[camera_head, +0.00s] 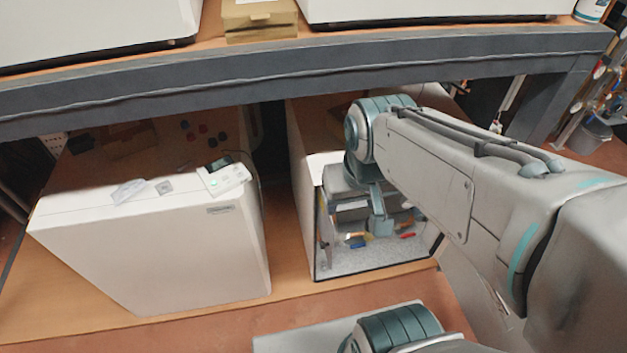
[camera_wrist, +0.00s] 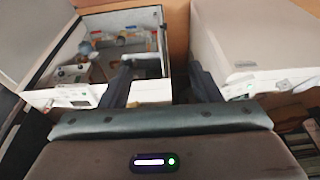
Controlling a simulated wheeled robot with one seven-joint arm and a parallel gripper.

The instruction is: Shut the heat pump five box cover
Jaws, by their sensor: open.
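An open white heat pump box (camera_head: 303,190) stands on the lower shelf, right of a closed white unit. Its front is open and shows a grey floor and small coloured parts inside. The open box (camera_wrist: 150,90) also shows at upper left in the wrist view. A pale dark-edged panel (camera_wrist: 38,38) beside its opening looks like the swung-out cover; my arm hides that side in the head view. My gripper (camera_head: 378,222) is in front of the open box, its fingers apart and empty. In the wrist view the fingers (camera_wrist: 163,72) reach toward the box's near edge and the neighbouring unit.
The closed white unit (camera_head: 155,255) stands at left with a small control panel (camera_head: 224,178) on top; a gap separates the two units. A grey beam (camera_head: 250,82) of the upper shelf runs above. More white units and a cardboard box (camera_head: 260,18) sit up there.

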